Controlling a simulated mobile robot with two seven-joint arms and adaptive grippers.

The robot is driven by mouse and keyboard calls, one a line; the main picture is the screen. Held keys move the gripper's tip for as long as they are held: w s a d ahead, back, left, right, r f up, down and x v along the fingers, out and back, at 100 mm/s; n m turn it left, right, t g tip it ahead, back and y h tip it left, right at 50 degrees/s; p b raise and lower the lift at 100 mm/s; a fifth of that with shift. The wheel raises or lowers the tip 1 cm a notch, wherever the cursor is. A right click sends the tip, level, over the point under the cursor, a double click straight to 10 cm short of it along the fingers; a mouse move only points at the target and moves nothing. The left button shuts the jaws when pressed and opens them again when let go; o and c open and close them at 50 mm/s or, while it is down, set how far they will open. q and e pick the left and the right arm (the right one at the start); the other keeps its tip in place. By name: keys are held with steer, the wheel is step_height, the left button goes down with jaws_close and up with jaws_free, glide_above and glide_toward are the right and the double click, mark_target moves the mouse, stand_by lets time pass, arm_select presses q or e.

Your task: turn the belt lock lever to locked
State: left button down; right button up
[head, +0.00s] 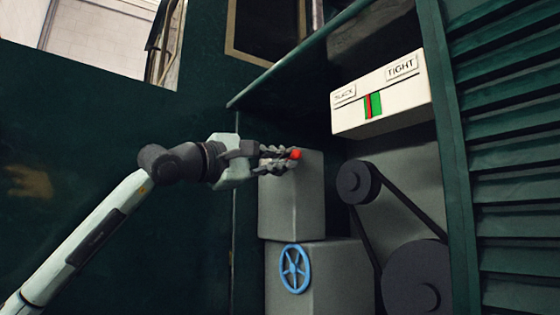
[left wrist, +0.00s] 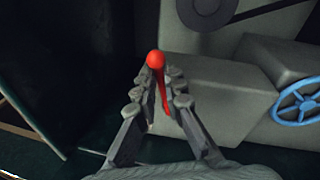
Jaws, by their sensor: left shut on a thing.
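The belt lock lever is red with a round knob (head: 295,155), in front of the upper grey box (head: 292,200) in the head view. In the left wrist view its red knob (left wrist: 155,59) and thin red shaft (left wrist: 164,92) show between the fingers. My left gripper (head: 279,160) is shut on the lever; in the left wrist view its fingers (left wrist: 163,85) stand on both sides of the shaft. The fingers hide part of the lever. I see no lock markings. My right gripper is not in view.
A blue handwheel (head: 295,268) is on the lower grey box. Dark pulleys (head: 358,182) with a belt stand to the right. Above them a white gauge (head: 382,95) reads SLACK and TIGHT, with a red pointer at a green band. A louvred green panel (head: 510,150) bounds the right side.

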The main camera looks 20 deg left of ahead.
arm_select(q)
steer(key=shift+s+d+f+m+g+h+b, duration=0.15)
steer(key=shift+f+m+h, duration=0.25)
steer(key=shift+m, duration=0.6)
steer(key=shift+d+f+m+g+h+b, duration=0.1)
steer(key=shift+f+m+g+h+b, duration=0.1)
steer(key=shift+f+m, duration=0.6)
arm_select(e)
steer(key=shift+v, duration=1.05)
arm_select(q)
steer(key=shift+d+r+m, duration=0.1)
steer(key=shift+m, duration=0.2)
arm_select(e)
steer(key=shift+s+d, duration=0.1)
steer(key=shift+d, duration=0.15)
arm_select(q)
steer(key=c, duration=1.6)
jaws_free()
steer(key=shift+s, duration=0.1)
steer(key=shift+r, duration=0.15)
steer(key=shift+a, duration=0.2)
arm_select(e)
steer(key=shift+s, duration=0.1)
arm_select(q)
steer(key=v, duration=1.1)
steer(key=shift+s, duration=0.35)
